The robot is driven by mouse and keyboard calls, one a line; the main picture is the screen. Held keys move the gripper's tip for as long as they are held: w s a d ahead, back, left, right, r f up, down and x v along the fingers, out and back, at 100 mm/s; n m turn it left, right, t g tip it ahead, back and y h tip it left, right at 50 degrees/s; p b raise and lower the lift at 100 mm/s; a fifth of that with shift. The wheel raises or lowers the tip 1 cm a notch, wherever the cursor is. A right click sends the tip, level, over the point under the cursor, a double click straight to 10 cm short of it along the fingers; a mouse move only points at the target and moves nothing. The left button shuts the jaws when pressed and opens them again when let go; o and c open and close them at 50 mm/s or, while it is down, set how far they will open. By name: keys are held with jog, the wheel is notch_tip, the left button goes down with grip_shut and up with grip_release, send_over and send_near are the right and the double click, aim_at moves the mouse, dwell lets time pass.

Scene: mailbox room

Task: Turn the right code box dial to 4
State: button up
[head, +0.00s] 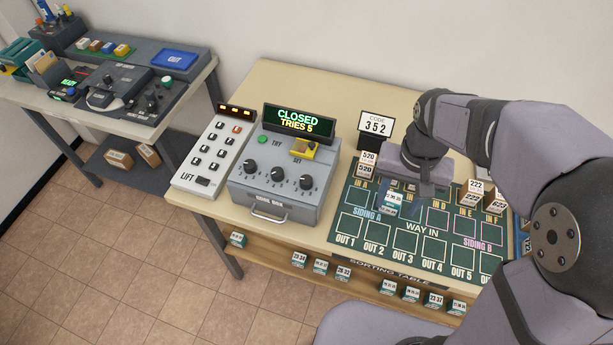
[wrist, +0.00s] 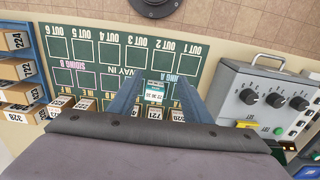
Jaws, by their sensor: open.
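The grey code box (head: 272,190) stands on the table in the head view, with three black dials on its sloped face. Its right dial (head: 306,182) is the one nearest the green mat; its pointer setting is too small to read. In the upside-down wrist view the right dial (wrist: 249,96) is the leftmost of the three. My gripper (head: 392,208) is open above the mat, well to the right of the code box. In the wrist view its two fingers stand on either side of a small white and teal box (wrist: 155,91). No finger touches a dial.
The code box's display (head: 299,120) reads CLOSED, TRIES 5. A yellow switch cover (head: 304,149) sits behind the dials. A white LIFT keypad (head: 207,155) stands left of the code box. Small boxes line the mat's (head: 350,222) back row.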

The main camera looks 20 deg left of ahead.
jog(key=w+a+r+b, duration=0.1)
jog(key=w+a, duration=0.3)
jog(key=a, duration=0.9)
jog(key=r, duration=0.1)
send_over(306, 179)
jog(key=shift+f+p, duration=0.7)
jog(key=shift+f, duration=2.95)
jog(key=c, duration=1.1)
